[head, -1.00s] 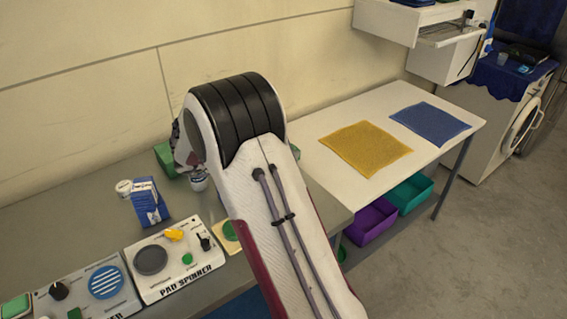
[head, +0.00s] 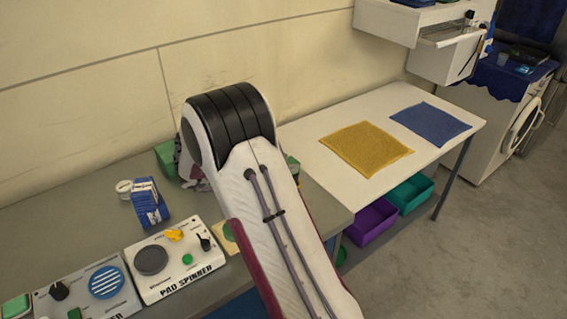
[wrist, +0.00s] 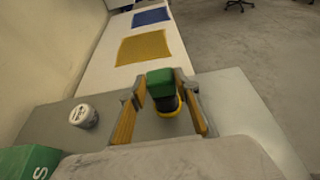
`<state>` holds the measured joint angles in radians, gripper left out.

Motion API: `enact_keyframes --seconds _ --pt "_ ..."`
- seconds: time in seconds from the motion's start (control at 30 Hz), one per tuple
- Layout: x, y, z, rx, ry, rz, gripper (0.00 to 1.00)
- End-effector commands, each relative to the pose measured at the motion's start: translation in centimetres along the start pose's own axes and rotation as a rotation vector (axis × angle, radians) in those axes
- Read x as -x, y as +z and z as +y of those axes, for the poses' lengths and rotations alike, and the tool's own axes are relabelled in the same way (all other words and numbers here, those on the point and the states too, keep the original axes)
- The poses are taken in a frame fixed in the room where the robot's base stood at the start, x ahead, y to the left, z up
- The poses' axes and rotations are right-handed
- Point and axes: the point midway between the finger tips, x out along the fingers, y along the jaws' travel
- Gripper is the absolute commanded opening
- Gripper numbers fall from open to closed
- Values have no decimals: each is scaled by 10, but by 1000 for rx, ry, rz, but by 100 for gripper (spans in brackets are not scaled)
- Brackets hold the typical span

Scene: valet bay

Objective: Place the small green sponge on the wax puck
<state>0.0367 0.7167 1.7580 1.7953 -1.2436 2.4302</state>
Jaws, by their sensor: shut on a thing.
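The small green sponge (wrist: 160,78) is between the fingertips of my gripper (wrist: 163,92) in the wrist view, and the gripper is shut on it. Just below the sponge in that view is a dark round thing with a yellow rim (wrist: 168,112), which looks like the wax puck. I cannot tell whether the sponge touches it. In the head view my own arm hides the gripper and the puck; a bit of green (head: 292,163) shows at the arm's right edge.
A white lidded jar (wrist: 83,115) stands left of my gripper, with a green box (wrist: 25,163) nearer. The head view shows a blue-and-white box (head: 149,202) and the pad spinner (head: 174,262). Yellow (head: 366,149) and blue (head: 431,120) cloths lie on the white table.

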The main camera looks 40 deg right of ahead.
Motion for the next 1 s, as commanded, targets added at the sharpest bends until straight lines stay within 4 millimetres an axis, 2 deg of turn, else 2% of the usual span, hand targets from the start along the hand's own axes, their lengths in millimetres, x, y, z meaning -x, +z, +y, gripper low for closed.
enact_keyframes --seconds 0.37,0.4,0.43,0.47,1.0 --pt "-1 -2 0 1 0 0 20" --pt "-1 -2 0 1 0 0 39" --pt "-1 -2 0 0 0 0 47" --pt "-1 -2 0 0 0 0 48" --pt "4 1 0 -1 1 0 48"
